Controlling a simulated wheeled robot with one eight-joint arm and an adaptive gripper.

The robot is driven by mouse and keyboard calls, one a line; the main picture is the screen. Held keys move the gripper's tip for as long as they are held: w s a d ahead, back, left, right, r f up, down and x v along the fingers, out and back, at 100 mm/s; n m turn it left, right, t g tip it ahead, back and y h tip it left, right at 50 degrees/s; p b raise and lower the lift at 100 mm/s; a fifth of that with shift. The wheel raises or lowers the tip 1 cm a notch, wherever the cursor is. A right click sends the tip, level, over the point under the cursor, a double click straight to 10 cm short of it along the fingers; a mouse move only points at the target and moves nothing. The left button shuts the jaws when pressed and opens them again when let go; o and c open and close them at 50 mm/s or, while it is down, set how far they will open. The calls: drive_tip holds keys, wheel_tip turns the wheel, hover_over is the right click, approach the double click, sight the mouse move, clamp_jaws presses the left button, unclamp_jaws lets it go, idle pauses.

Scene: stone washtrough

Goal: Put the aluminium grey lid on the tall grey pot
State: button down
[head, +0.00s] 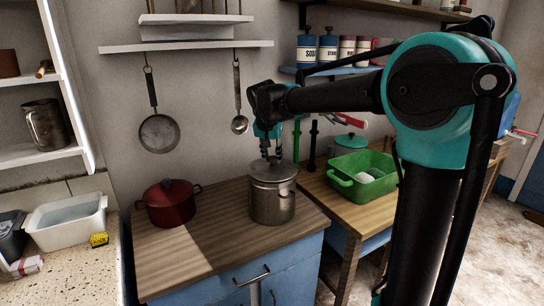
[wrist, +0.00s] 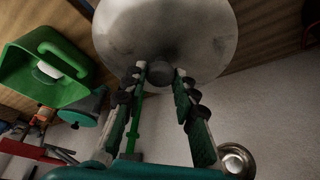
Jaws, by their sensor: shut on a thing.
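The aluminium grey lid (head: 272,173) is at the mouth of the tall grey pot (head: 272,204), which stands on the wooden top of the blue cabinet. The lid looks about level and covers the pot's opening. I cannot tell whether it rests on the rim or hangs just above it. My gripper (head: 272,157) points down over the lid, shut on its knob. In the wrist view, the lid's grey disc (wrist: 165,30) fills the top, with its dark knob between the fingertips of my gripper (wrist: 161,74). The lid hides the pot there.
A red lidded pot (head: 170,203) stands left of the grey pot. A green tub (head: 364,178) and a teal-lidded pot (head: 349,144) are on the table to the right. A pan (head: 159,133) and a ladle (head: 239,124) hang behind. The counter's front left is clear.

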drive_tip(key=shift+f, duration=0.2)
idle(0.3)
drive_tip(key=c, duration=0.6)
unclamp_jaws()
drive_tip(key=shift+r, duration=3.55)
drive_tip(key=shift+s, duration=0.1)
